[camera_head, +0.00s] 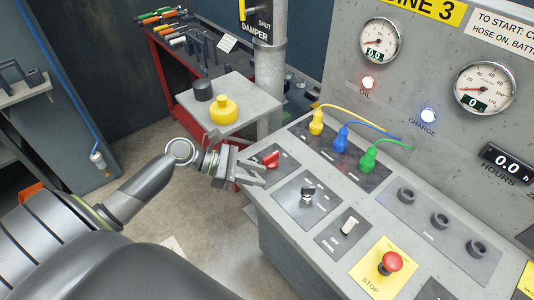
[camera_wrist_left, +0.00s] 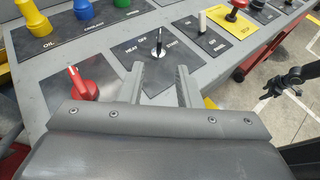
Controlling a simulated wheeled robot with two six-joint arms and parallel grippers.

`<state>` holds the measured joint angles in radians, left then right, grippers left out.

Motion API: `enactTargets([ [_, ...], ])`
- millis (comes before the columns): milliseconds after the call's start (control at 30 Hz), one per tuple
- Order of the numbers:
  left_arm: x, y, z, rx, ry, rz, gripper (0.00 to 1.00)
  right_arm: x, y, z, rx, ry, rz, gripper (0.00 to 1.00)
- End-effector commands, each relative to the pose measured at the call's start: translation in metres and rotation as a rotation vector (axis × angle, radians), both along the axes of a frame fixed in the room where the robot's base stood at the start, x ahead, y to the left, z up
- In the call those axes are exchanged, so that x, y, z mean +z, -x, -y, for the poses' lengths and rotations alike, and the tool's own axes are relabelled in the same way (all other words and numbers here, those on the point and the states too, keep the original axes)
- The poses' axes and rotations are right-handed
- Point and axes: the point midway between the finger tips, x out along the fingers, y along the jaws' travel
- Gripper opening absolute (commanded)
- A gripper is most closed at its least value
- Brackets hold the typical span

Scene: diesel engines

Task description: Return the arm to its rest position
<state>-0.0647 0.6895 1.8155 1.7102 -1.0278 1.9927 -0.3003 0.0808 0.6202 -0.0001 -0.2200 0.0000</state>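My left arm comes in from the left in the head view, with its elbow bent. My left gripper (camera_head: 258,177) is at the near left edge of the control panel, close to the red switch (camera_head: 271,160). In the left wrist view my left gripper (camera_wrist_left: 161,78) has its two fingers apart with nothing held between them. Past the fingertips is the key-type start switch (camera_wrist_left: 158,44) on its dark plate; the red switch (camera_wrist_left: 83,84) is to the left of the fingers. A dark jointed part (camera_wrist_left: 290,82) at the right looks like my right arm; its fingers are unclear.
The sloping grey control panel (camera_head: 275,212) carries yellow, blue and green plugs, a white toggle (camera_head: 350,225) and a red stop button (camera_head: 391,262). A shelf (camera_head: 240,112) with a yellow container (camera_head: 224,110) stands behind the gripper. Floor (camera_head: 150,215) shows beside the panel.

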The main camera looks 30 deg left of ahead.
Motion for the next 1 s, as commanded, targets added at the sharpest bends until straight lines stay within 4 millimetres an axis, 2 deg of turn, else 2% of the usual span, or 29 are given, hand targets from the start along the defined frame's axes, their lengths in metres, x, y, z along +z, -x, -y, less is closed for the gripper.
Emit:
enactTargets([
  [233, -0.002, 0.002, 0.001, -0.008, -0.012, 0.008, 0.31, 0.000, 0.000, -0.002, -0.001, -0.002, 0.000, 0.62],
  [367, -0.017, 0.016, 0.011, -0.075, -0.118, 0.090, 0.31, 0.000, 0.000, -0.002, -0.001, -0.002, 0.000, 0.62],
  [533, -0.053, 0.056, 0.030, -0.287, -0.427, 0.320, 0.31, 0.000, 0.000, -0.002, -0.001, -0.003, 0.000, 0.62],
  [667, -0.076, 0.086, 0.038, -0.483, -0.690, 0.503, 0.31, 0.000, 0.000, -0.002, -0.001, -0.003, 0.000, 0.62],
  [800, -0.092, 0.116, 0.036, -0.709, -0.961, 0.659, 0.31, 0.000, 0.000, -0.002, -0.001, -0.003, 0.000, 0.62],
  [1000, -0.099, 0.155, 0.021, -1.058, -1.302, 0.785, 0.31, 0.000, 0.000, -0.002, -0.001, -0.002, 0.000, 0.62],
])
